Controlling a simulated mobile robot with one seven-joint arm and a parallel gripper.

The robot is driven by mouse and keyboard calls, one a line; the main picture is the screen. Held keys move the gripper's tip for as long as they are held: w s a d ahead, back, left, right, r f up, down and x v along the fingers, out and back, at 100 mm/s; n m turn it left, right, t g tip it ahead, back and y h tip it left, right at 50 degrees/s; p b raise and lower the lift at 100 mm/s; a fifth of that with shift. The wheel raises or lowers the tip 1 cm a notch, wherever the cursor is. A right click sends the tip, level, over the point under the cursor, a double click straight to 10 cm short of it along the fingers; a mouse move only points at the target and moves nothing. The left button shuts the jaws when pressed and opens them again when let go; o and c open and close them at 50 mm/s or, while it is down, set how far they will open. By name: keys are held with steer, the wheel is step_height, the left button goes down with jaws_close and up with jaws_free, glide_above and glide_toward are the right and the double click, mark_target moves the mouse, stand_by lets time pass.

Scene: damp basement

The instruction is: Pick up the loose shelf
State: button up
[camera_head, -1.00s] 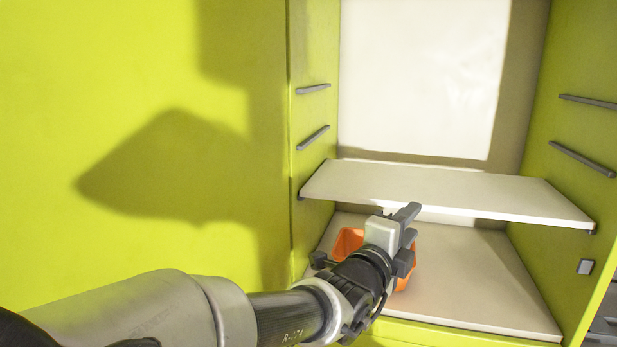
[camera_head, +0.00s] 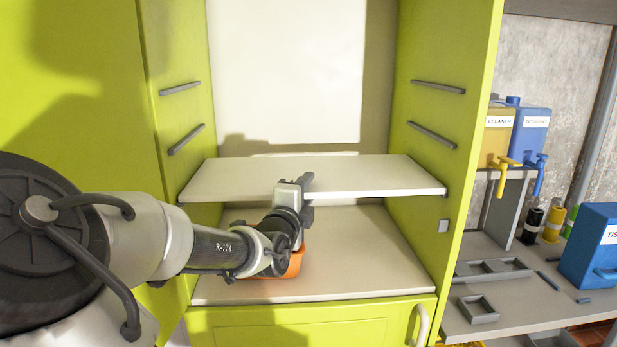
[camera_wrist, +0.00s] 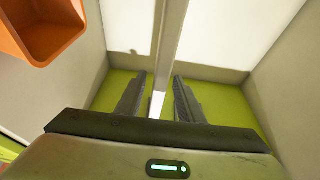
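The loose shelf (camera_head: 375,179) is a pale flat board lying level across the inside of the lime-green cabinet (camera_head: 447,110). My gripper (camera_head: 307,197) is at the middle of its front edge, one finger about above the board's level and one below. In the wrist view the shelf shows edge-on as a narrow strip (camera_wrist: 172,35). My gripper there (camera_wrist: 158,98) has its two dark fingers apart, one on each side of the strip's line. I cannot tell whether either finger touches the board.
An orange bin (camera_head: 293,265) sits on the cabinet floor (camera_head: 350,250) behind my gripper; it also shows in the wrist view (camera_wrist: 45,25). Empty rails (camera_head: 437,87) line the cabinet walls. At right, a grey bench (camera_head: 520,310) holds containers and a blue box (camera_head: 595,245).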

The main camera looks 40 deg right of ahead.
mark_target(312, 184)
steer(key=shift+x, duration=2)
steer(key=shift+f, duration=0.1)
jaws_close()
